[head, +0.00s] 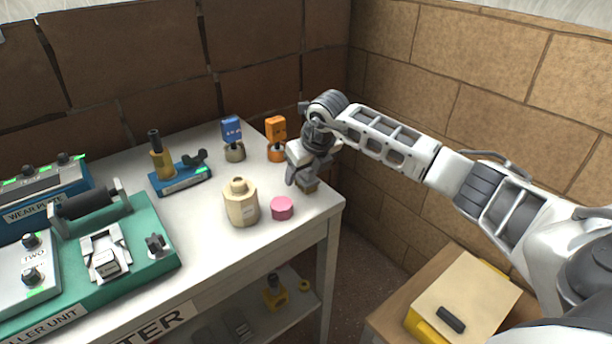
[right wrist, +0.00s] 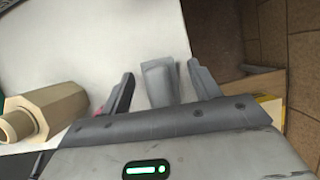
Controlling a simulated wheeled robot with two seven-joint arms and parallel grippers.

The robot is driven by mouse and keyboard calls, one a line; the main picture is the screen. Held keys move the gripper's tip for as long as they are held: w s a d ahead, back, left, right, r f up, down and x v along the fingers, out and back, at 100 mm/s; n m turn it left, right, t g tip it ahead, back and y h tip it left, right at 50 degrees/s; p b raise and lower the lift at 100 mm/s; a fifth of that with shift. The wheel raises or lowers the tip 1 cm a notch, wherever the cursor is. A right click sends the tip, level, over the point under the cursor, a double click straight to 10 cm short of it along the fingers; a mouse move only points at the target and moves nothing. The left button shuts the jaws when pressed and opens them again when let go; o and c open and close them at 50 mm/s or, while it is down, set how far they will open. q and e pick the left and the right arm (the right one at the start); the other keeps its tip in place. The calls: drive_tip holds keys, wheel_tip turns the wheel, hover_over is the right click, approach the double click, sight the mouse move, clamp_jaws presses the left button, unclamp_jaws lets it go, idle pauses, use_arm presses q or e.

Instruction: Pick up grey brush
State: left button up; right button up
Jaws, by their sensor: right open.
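My right gripper (head: 302,178) is open above the right edge of the white table. In the right wrist view, its two fingers (right wrist: 161,74) stand on either side of a grey object (right wrist: 159,84), which looks like the grey brush. A gap shows on each side of it, and the gripper body hides its near end. In the head view, a small tan-brown piece (head: 311,187) shows under the gripper, mostly hidden. My left gripper is not in view.
A beige bottle (head: 241,203) and a pink puck (head: 282,208) stand left of the gripper. An orange-topped tool (head: 276,138) and a blue-topped one (head: 232,138) stand behind. The brick wall (head: 390,110) is close on the right.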

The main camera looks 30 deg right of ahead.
drive_tip(key=shift+w+f, duration=0.15)
drive_tip(key=shift+f, duration=0.3)
drive_tip(key=shift+c, duration=0.3)
drive_tip(key=c, duration=1)
drive_tip(key=shift+r, duration=0.1)
drive_tip(key=shift+c, duration=0.2)
